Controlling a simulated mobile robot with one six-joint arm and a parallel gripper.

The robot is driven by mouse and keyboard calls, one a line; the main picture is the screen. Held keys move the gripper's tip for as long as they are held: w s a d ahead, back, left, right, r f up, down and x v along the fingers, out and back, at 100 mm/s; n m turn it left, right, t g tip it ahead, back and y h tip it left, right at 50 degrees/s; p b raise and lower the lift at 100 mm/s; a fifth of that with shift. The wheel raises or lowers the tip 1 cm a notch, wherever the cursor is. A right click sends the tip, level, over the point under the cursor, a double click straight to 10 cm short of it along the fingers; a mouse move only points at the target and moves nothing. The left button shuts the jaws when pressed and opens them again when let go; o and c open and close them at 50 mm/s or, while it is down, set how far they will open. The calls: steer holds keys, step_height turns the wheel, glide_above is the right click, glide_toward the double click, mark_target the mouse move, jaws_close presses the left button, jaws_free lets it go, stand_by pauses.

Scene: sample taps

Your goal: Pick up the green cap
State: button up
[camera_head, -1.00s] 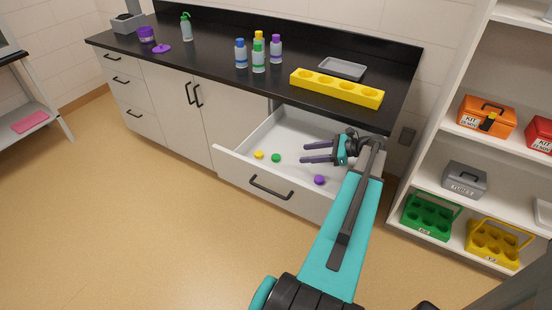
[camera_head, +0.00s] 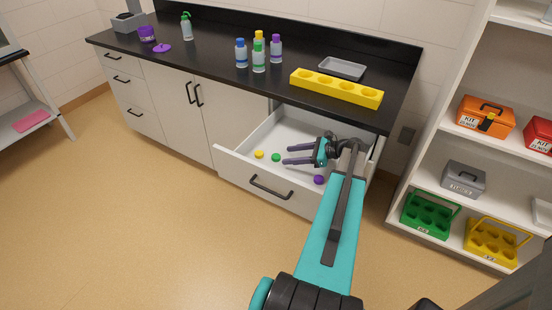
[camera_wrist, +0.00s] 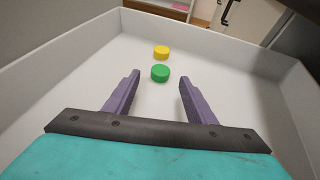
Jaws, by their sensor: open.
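The green cap (camera_head: 276,157) lies on the floor of the open white drawer (camera_head: 238,160). In the wrist view the green cap (camera_wrist: 160,73) sits ahead of my fingertips, between their lines and a little above them in the picture. My gripper (camera_head: 284,155) is open and empty inside the drawer, just right of the green cap in the head view. Its two purple fingers (camera_wrist: 158,77) show in the wrist view with a clear gap between them. A yellow cap (camera_head: 259,154) lies just beyond the green one, also in the wrist view (camera_wrist: 161,51).
A purple cap (camera_head: 319,180) lies in the drawer beside my arm. The drawer walls (camera_wrist: 60,62) surround the caps. The black counter (camera_head: 215,55) overhangs the drawer's back and holds bottles, a yellow rack (camera_head: 336,87) and a grey tray (camera_head: 342,68). Shelves (camera_head: 465,140) stand at right.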

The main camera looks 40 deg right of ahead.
mark_target(275, 156)
steer(key=shift+p+x, duration=0.8)
steer(key=shift+x, duration=1.75)
steer(key=c, duration=1.1)
steer(key=shift+r, duration=0.2)
steer(key=shift+r+b, duration=0.9)
steer(key=shift+r, duration=4)
